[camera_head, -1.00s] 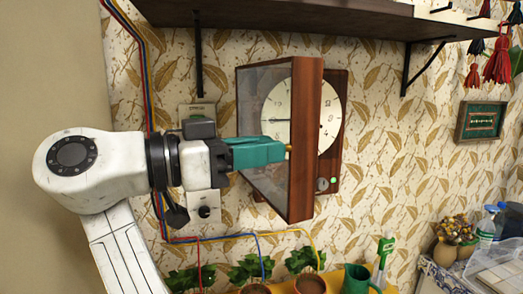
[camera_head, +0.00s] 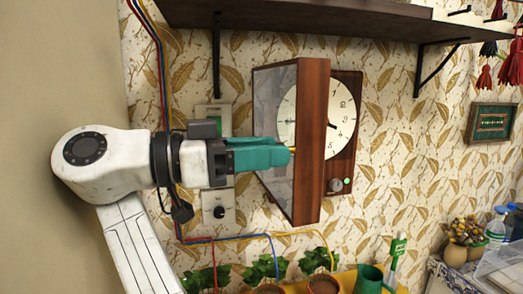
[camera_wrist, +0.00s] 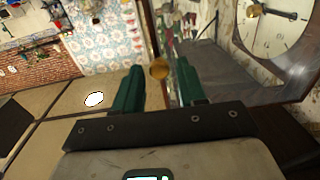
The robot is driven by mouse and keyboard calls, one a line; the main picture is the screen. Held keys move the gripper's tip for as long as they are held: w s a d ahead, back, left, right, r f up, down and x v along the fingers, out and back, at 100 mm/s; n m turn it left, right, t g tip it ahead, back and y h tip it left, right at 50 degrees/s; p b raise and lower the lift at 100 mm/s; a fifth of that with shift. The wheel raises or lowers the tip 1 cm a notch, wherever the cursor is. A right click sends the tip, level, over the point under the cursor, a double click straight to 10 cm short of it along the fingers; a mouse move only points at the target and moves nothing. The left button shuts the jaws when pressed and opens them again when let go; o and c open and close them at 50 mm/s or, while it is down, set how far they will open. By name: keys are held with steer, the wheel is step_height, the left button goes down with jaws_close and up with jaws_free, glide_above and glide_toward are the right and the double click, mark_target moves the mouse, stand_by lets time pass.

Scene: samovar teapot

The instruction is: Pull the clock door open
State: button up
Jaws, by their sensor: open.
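The wall clock (camera_head: 342,120) has a round white dial and a dark wooden case. Its wood-framed glass door (camera_head: 312,150) stands open, swung out from the case toward my camera. The dial (camera_wrist: 268,28) shows at upper right there, beside the glass.
A dark shelf (camera_head: 320,16) with brackets hangs above the clock. Switch boxes (camera_head: 217,206) and coloured wires are on the wall behind my gripper.

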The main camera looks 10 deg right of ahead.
mark_target(296, 124)
steer(key=shift+o, duration=0.6)
steer(key=shift+r, duration=0.55)
steer(key=r, duration=0.2)
steer(key=shift+s+r+b, duration=0.25)
steer(key=shift+r+b, duration=0.05)
steer(key=s+d+r+b, duration=0.2)
steer(key=s+r+b, duration=0.1)
steer(key=s+r, duration=0.6)
steer(key=s, duration=0.4)
steer(key=shift+s+r, duration=0.15)
steer(key=shift+s, duration=0.05)
steer(key=shift+c, duration=0.3)
